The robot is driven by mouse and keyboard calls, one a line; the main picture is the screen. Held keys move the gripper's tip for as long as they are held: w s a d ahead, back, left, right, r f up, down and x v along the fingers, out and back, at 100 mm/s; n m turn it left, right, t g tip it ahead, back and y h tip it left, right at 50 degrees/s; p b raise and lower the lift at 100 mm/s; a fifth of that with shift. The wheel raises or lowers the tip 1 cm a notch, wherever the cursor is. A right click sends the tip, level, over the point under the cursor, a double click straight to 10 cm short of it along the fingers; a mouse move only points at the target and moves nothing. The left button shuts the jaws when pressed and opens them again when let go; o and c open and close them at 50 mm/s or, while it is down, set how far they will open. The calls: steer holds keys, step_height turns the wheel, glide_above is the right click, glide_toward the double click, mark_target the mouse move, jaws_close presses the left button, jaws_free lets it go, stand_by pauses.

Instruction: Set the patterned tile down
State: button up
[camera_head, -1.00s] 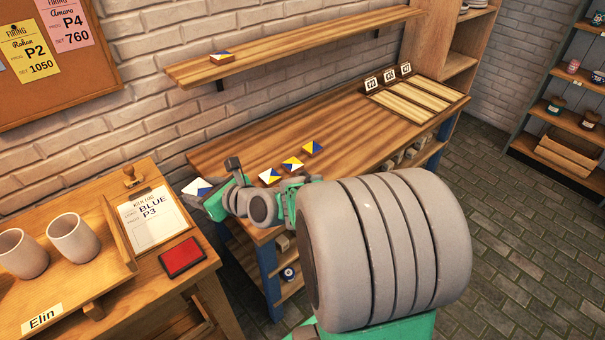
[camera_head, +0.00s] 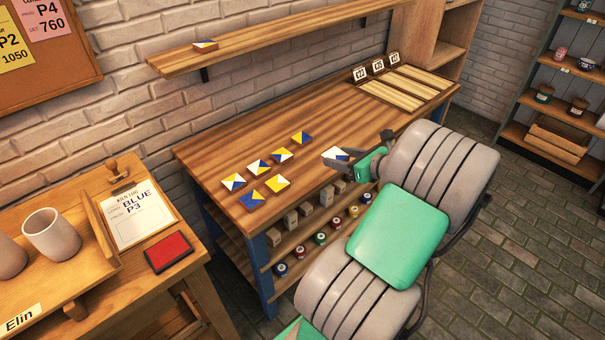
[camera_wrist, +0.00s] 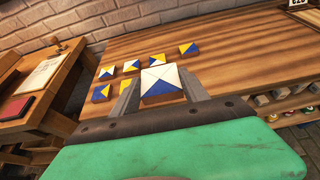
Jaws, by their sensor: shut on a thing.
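In the wrist view the held tile (camera_wrist: 161,80) sits between the two grey fingers. I cannot tell how high the held tile is above the bench.
One more tile (camera_head: 205,45) lies on the wall shelf (camera_head: 270,38). A slatted rack (camera_head: 405,88) with small number cards stands at the bench's far right end. The left table holds cups, a clipboard (camera_head: 137,212) and a red pad (camera_head: 169,252). The bench middle is clear.

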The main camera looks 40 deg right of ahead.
steer(key=a+x, duration=0.1)
steer(key=x, duration=0.8)
glide_above(304, 176)
step_height(304, 176, down, 6)
steer(key=shift+w+f, duration=0.1)
steer(key=shift+f, duration=1.35)
steer(key=shift+f, duration=0.1)
steer(key=shift+f, duration=0.15)
steer(key=o, duration=1.4)
steer(key=shift+o, duration=0.2)
